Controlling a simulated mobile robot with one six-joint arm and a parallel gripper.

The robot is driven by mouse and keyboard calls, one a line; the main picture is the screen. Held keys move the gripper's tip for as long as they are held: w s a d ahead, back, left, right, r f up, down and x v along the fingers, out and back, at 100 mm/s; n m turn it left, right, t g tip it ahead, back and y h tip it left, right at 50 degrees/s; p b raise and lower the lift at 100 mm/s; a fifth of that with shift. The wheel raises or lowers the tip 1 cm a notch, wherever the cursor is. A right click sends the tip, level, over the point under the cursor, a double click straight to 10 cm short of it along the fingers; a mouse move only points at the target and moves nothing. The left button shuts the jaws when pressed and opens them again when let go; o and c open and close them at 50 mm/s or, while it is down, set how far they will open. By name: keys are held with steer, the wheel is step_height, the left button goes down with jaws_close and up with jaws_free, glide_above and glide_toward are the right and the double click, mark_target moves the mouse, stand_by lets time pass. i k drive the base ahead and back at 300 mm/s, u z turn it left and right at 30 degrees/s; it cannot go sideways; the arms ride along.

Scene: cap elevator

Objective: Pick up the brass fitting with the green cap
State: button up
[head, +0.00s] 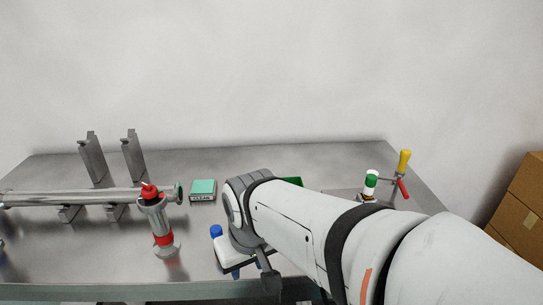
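A small upright piece with a white top, a green band and a dark, faintly brassy base (370,184) stands at the right of the table in the head view. It is the closest match to the brass fitting with the green cap, but it is too small to be sure. My arm crosses the lower right of the view, and its wrist end is over the table's front middle. My gripper (268,280) shows only in part as dark shapes low in the middle, left of and nearer than that piece. Its fingertips are not clear, nor is what lies between them.
A horizontal metal pipe (90,197) with a red-topped upright valve (159,228) fills the table's left. A teal-topped box (203,191) and a partly hidden green object (292,181) lie behind my wrist. A yellow-handled tool (404,163) stands far right. Cardboard boxes (517,220) stand beyond.

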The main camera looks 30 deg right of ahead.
mark_target(371, 181)
steer(key=u, duration=0.35)
steer(key=k, duration=1.3)
steer(key=z, duration=1.1)
steer(key=i, duration=1)
